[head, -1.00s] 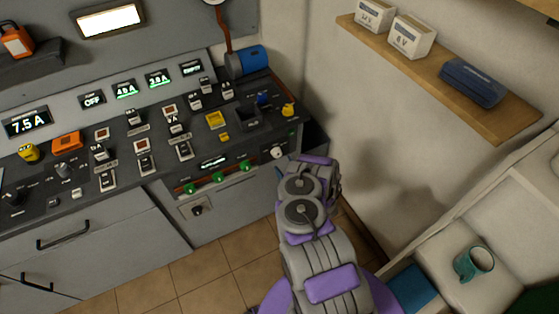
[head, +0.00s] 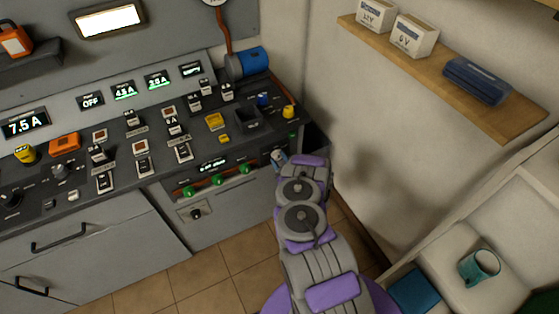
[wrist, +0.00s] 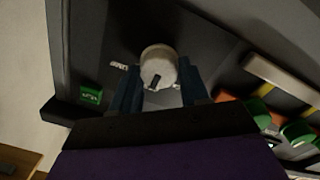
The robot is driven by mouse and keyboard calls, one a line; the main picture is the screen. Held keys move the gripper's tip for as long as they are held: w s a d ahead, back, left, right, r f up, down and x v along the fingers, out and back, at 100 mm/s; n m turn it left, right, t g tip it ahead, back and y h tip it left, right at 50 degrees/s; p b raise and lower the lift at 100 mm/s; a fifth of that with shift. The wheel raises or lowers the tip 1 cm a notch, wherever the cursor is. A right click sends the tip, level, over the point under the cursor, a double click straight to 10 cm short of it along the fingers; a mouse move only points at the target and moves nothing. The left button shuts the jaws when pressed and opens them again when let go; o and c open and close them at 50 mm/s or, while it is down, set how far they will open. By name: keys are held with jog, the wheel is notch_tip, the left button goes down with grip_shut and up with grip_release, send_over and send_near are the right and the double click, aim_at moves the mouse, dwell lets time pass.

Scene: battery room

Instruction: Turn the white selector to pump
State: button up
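The white selector (wrist: 158,66) is a round knob with a dark pointer mark, on the dark panel face in the wrist view. My gripper (wrist: 160,80) has its two dark blue fingers on either side of the knob, apart from each other. A narrow gap seems to show at the knob's sides, and contact is not clear. In the head view my gripper (head: 279,158) is at the right end of the console front, and it largely hides the selector. A small white label (wrist: 119,66) and a lit green sign (wrist: 91,95) are left of the knob; their text is unreadable.
Green knobs (head: 217,180) sit along the console front left of my gripper; they also show at right in the wrist view (wrist: 258,111). The console top (head: 70,190) carries several switches and displays. A wall shelf (head: 500,120) holds boxes at right.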

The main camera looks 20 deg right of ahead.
jog(key=c, duration=0.6)
jog(key=shift+o, duration=0.2)
jog(key=shift+m, duration=0.3)
jog(key=m+p, duration=0.1)
jog(key=m, duration=0.1)
jog(key=shift+r+m, duration=0.1)
jog(key=shift+m, duration=0.3)
jog(key=m+p, duration=0.1)
jog(key=m, duration=0.1)
jog(key=shift+d+m, duration=0.1)
jog(key=shift+m, duration=0.3)
jog(key=m, duration=0.5)
jog(key=shift+d, duration=0.1)
jog(key=shift+m, duration=0.4)
